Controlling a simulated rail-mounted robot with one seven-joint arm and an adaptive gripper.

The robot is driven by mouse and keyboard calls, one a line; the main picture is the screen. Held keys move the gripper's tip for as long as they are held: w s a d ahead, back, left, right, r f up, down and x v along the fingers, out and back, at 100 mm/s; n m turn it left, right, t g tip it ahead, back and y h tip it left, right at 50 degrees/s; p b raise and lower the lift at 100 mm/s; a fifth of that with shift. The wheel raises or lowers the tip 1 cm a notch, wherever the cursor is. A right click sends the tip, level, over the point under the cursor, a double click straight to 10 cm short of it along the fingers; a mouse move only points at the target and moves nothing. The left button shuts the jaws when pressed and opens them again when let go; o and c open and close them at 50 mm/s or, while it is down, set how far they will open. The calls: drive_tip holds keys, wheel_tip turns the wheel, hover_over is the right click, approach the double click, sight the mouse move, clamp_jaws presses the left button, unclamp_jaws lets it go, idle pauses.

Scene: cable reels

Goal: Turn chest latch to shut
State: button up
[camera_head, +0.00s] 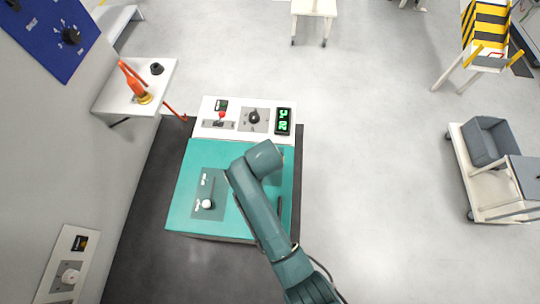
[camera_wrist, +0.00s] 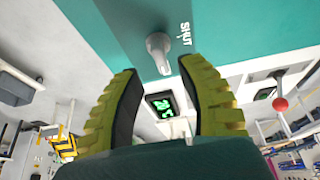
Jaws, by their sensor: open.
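The chest (camera_head: 185,180) is a teal box in the head view, partly covered by my arm. In the wrist view, a teal surface (camera_wrist: 95,25) carries a grey latch handle (camera_wrist: 158,52) with the word SHUT printed beside it. My gripper (camera_wrist: 160,68) is open, with yellow-green fingers either side of the handle in the picture. The handle shows near the fingertips, and nothing is gripped. I cannot tell whether the fingers touch it. In the head view my arm hides the gripper and this latch.
A white control panel (camera_head: 236,104) behind the chest holds a red lever, a dark dial and a green display (camera_head: 283,120). A grey plate with a white knob (camera_head: 207,203) lies on the chest top. A side table (camera_head: 115,98) stands left; open floor lies right.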

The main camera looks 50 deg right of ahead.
drive_tip(key=x, duration=0.4)
drive_tip(key=shift+w+d+f, duration=0.1)
drive_tip(key=shift+d+f, duration=0.05)
drive_tip(key=shift+f, duration=0.1)
drive_tip(key=shift+c, duration=0.2)
clamp_jaws()
